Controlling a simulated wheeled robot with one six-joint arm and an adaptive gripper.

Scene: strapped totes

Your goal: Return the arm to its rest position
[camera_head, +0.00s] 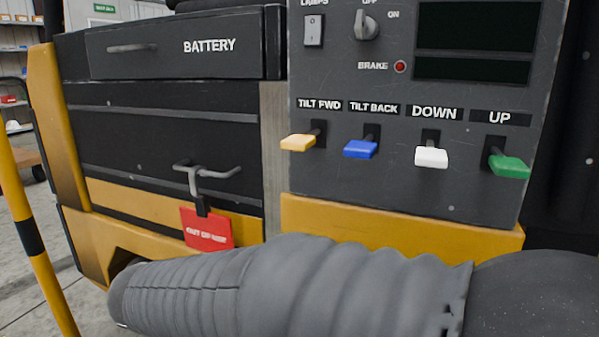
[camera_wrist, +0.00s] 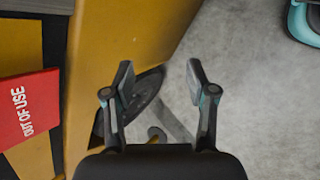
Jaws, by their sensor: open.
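My gripper (camera_wrist: 160,88) shows in the wrist view with its two fingers spread apart and nothing between them. It points down past the yellow side of the vehicle (camera_wrist: 115,60) toward the grey floor (camera_wrist: 245,100). In the head view my grey sleeved arm lies across the bottom of the picture, in front of the vehicle's lower body. My gripper's fingers do not show in the head view.
The control panel (camera_head: 460,190) has yellow, blue, white and green levers. A red OUT OF USE tag (camera_head: 207,230) hangs from a T-shaped handle (camera_head: 208,171); the tag also shows in the wrist view (camera_wrist: 28,108). A yellow-black post (camera_head: 35,245) stands at left.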

